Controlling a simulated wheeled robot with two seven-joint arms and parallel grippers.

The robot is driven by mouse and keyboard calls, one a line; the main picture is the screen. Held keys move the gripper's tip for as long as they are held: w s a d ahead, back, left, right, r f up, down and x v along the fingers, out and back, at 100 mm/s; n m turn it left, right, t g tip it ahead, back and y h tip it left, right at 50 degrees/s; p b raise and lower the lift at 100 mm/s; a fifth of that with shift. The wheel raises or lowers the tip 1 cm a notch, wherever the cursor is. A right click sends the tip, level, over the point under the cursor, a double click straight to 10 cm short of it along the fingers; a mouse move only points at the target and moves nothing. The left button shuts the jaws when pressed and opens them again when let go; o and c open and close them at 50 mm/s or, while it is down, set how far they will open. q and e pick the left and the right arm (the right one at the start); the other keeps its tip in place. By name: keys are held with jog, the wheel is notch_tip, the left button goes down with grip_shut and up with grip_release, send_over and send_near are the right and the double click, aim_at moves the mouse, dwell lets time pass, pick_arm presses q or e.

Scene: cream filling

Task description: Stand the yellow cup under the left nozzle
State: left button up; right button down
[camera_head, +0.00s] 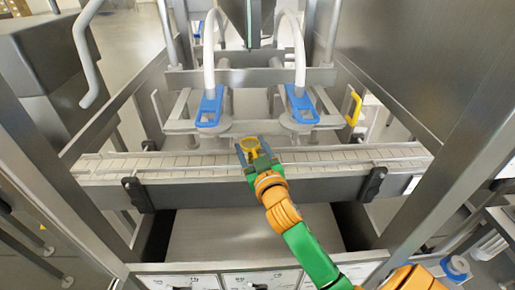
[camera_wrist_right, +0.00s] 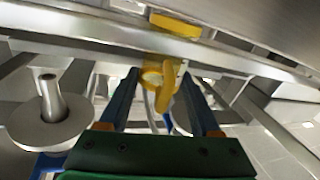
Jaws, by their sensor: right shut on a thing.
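The yellow cup (camera_head: 251,147) is between the fingers of my right gripper (camera_head: 254,152), which is shut on it, over the conveyor belt. In the right wrist view, the cup (camera_wrist_right: 153,77) shows between the blue fingertips of the gripper (camera_wrist_right: 160,80). The left nozzle (camera_head: 210,107), with a blue clip and a white hose, hangs behind and to the left of the cup in the head view. The right nozzle (camera_head: 299,106) is behind and to the right. The cup is between the two, not beneath either one. Whether it touches the belt is unclear. My left gripper does not show.
The pale slatted conveyor belt (camera_head: 130,166) runs across the machine, with metal rails along it. Black brackets (camera_head: 372,184) sit on its front side. Metal frame posts stand at both sides. The belt left of the cup is clear. A grey nozzle cone (camera_wrist_right: 50,115) shows at wrist-view left.

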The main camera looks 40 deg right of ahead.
jog(key=w+a, duration=0.1)
jog(key=a, duration=0.1)
jog(key=w+a+b, duration=0.1)
jog(key=a, duration=0.1)
jog(key=w+a+b, duration=0.1)
jog(key=w+a, duration=0.1)
jog(key=shift+a, duration=0.2)
jog(key=shift+w+a+r, duration=0.1)
jog(key=shift+w+a, duration=0.1)
jog(key=shift+a, duration=0.25)
dwell(0.3)
grip_release()
jog(key=shift+s+f, duration=0.1)
jog(key=shift+f, duration=0.1)
